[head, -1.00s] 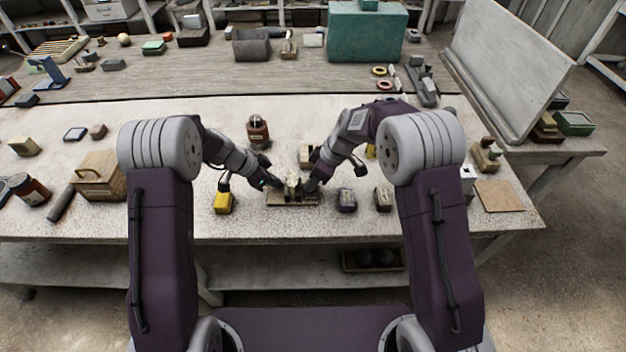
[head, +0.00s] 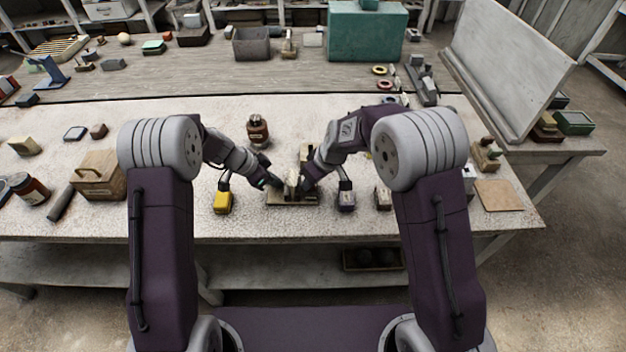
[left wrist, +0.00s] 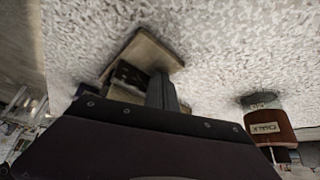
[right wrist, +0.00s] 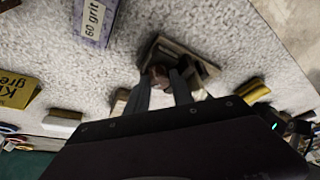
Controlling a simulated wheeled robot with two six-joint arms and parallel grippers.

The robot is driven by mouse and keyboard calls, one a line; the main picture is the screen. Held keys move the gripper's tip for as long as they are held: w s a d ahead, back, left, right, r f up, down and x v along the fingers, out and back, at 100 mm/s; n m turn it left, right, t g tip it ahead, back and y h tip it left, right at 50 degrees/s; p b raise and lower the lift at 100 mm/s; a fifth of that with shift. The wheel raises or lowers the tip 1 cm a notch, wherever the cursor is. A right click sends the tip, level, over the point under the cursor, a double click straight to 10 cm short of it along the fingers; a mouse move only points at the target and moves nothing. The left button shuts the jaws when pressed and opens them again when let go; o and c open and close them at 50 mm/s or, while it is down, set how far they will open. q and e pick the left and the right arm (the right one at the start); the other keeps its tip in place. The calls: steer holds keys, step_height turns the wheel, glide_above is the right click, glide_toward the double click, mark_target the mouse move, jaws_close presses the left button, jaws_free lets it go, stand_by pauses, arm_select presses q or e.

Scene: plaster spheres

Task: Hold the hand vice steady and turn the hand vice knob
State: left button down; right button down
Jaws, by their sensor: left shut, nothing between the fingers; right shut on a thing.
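The hand vice (head: 292,182) stands on a small wooden base (head: 291,202) near the front middle of the table. My left gripper (head: 276,188) is at its left side, shut with nothing between its fingers. In the left wrist view the shut fingers (left wrist: 161,90) lie beside the dark vice body (left wrist: 130,74) and over the base (left wrist: 150,48). My right gripper (head: 304,186) is at the vice's right side. In the right wrist view its fingers (right wrist: 163,90) close on a small brownish part, seemingly the hand vice knob (right wrist: 159,74). The grippers partly hide the vice.
A yellow block (head: 222,202) stands to the left, and a purple grit block (head: 346,202) and another small block (head: 382,198) to the right.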

steer(key=shift+m, duration=0.5)
steer(key=c, duration=1.1)
jaws_free()
